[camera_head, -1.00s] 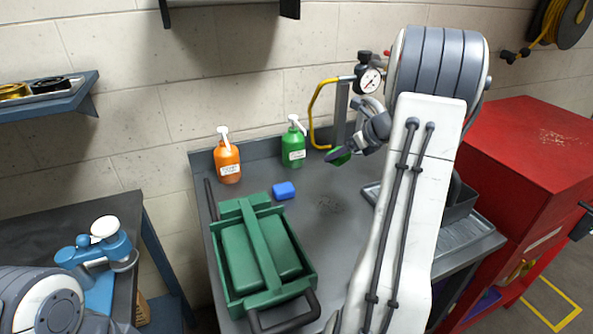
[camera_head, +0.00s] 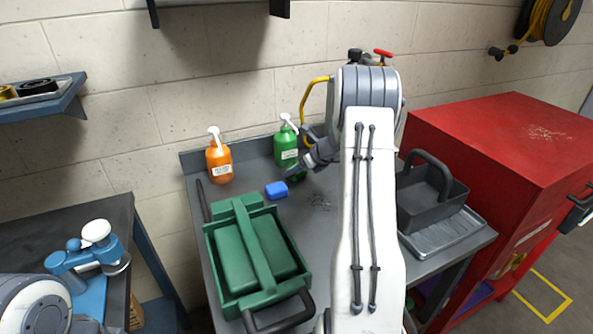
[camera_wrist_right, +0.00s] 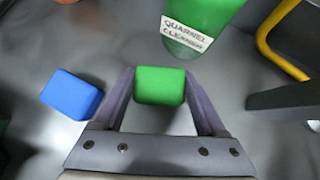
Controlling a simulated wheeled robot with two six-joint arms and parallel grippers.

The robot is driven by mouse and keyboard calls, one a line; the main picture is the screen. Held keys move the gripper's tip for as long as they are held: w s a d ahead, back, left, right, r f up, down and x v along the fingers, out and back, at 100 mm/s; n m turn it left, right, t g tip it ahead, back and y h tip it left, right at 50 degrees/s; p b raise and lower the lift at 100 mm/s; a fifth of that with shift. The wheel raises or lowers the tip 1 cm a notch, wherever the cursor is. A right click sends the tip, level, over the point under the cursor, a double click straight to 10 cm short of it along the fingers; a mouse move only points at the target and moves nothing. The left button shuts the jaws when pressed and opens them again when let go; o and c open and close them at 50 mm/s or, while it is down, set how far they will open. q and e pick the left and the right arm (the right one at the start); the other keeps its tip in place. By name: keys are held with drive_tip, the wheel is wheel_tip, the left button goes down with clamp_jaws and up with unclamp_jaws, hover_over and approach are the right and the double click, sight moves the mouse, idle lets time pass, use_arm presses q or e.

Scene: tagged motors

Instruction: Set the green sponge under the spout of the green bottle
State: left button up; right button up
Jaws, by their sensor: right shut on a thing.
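The green sponge (camera_wrist_right: 160,86) is held between the two fingers of my right gripper (camera_wrist_right: 160,92) in the right wrist view. The green bottle (camera_wrist_right: 196,22), with a white label, stands just ahead of the sponge, with a gap visible between them. In the head view the green bottle (camera_head: 286,150) has a white pump spout (camera_head: 286,120) and stands near the back of the bench. My right gripper (camera_head: 297,173) is low at the bottle's front right, and the sponge is mostly hidden there. My left gripper is outside the views.
A blue sponge-like block (camera_head: 276,190) lies left of the gripper, also in the wrist view (camera_wrist_right: 72,95). An orange pump bottle (camera_head: 219,160) stands left of the green one. A green toolbox (camera_head: 222,262), a grey bin (camera_head: 452,204) and a yellow hose (camera_head: 305,103) are nearby.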

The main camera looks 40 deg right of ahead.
drive_tip(key=shift+f, duration=0.2)
drive_tip(key=o, duration=1.4)
drive_tip(key=shift+s+r, duration=0.1)
drive_tip(key=shift+r, duration=0.15)
drive_tip(key=v, duration=1.1)
drive_tip(key=shift+s+r, duration=0.2)
drive_tip(key=shift+s, duration=0.1)
drive_tip(key=shift+r, duration=0.1)
